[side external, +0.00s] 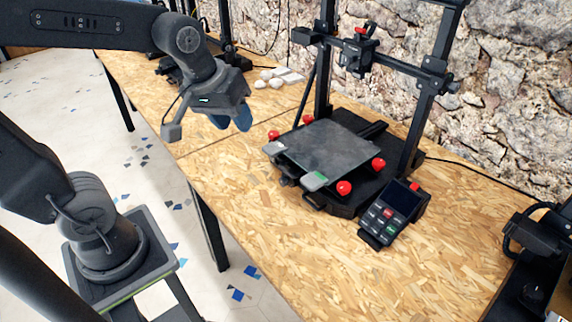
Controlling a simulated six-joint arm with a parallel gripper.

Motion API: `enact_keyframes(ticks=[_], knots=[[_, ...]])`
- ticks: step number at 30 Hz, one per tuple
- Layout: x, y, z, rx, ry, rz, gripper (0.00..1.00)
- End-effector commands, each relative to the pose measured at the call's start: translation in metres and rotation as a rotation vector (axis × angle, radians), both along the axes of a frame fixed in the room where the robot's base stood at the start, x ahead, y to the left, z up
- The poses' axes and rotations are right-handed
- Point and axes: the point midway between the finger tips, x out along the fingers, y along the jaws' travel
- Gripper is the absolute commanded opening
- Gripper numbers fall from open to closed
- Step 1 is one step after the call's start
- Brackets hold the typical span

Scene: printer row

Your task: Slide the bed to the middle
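The printer's bed (327,147) is a dark grey plate with light tabs at its front corners and red knobs at its corners. It sits on the black printer base (345,195), toward the front of the frame, with part of a black rail showing behind it. My gripper (231,122) has blue fingertips and hangs above the table to the left of the bed, apart from it. The fingertips look close together, and whether they are open or shut is unclear. I see nothing held.
A control panel (392,212) with a screen and coloured buttons stands right of the bed. The print head (356,52) hangs on the crossbar above. White pieces (278,77) lie behind my gripper. Another printer (540,240) is at the right edge. The front table surface is clear.

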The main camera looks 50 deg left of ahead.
Motion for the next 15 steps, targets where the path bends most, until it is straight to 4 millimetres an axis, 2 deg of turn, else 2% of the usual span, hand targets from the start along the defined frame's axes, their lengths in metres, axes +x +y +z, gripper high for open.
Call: enact_keyframes(ticks=[1,3,9,15], knots=[[0.019,0.006,-0.008,-0.039,0.03,0.106,0.38],[0.043,0.013,-0.018,-0.093,0.06,0.257,0.38],[0.103,0.038,-0.061,-0.221,0.134,0.678,0.38],[0.136,0.055,-0.1,-0.29,0.174,0.958,0.38]])
